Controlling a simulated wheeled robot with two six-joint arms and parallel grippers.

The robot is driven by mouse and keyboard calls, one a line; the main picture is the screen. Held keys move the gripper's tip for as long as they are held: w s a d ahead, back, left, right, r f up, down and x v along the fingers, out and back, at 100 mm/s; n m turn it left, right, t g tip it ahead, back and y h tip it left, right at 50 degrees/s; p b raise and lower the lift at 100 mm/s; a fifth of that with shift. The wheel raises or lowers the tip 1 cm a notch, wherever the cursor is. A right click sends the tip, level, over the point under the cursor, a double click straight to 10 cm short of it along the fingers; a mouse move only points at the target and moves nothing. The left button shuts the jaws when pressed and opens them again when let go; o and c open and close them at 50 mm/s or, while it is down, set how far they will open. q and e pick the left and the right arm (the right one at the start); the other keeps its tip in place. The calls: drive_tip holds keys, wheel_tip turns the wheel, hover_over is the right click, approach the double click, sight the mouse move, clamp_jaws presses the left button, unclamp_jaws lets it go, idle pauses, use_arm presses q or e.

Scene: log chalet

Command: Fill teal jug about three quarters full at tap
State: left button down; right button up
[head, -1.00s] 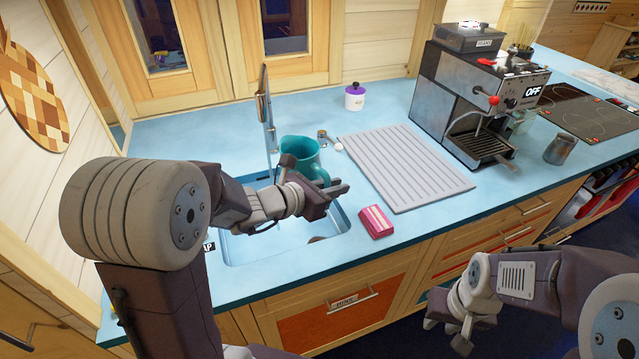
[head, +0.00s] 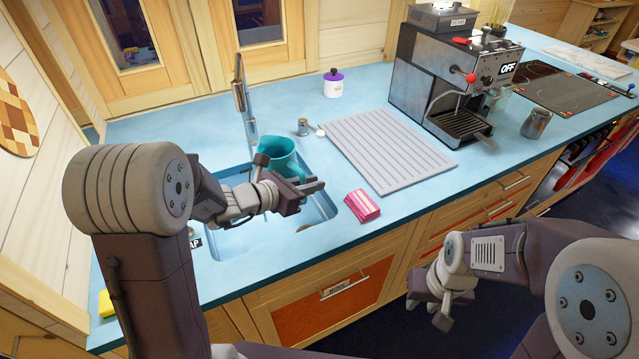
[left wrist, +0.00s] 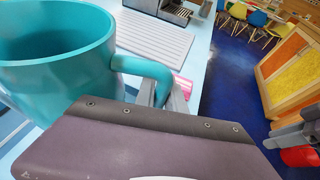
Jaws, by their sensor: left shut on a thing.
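The teal jug (head: 279,153) is upright at the sink (head: 318,222), just right of the tall tap (head: 243,105). My left gripper (head: 314,188) is shut on the jug's handle. In the left wrist view the jug (left wrist: 45,80) fills the left side, and its handle (left wrist: 143,68) runs down behind the gripper body. The part of the inside that shows is plain teal with no water visible; its bottom is hidden. No stream from the tap can be made out. My right gripper (head: 428,312) hangs in front of the cabinets, open and empty.
A part-hidden TAP label (head: 195,242) is at the sink's front left. A pink sponge-like block (head: 362,205) and a ridged drainboard (head: 385,150) lie right of the sink. The coffee machine (head: 440,85) is further right.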

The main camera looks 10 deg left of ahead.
sight(280, 170)
use_arm(q)
drive_tip(key=shift+w+a+f+p, duration=0.15)
drive_tip(key=shift+w+a+p, duration=0.25)
drive_tip(key=shift+w+a, duration=0.8)
drive_tip(key=shift+w+a+f+p, duration=0.15)
drive_tip(key=shift+w+a+p, duration=0.3)
drive_tip(key=shift+a, duration=1.35)
drive_tip(key=shift+w+a+f+p, duration=0.15)
drive_tip(key=shift+w+a+p, duration=0.2)
drive_tip(key=shift+w+a, duration=0.85)
drive_tip(key=shift+s+a, duration=0.3)
idle(3.5)
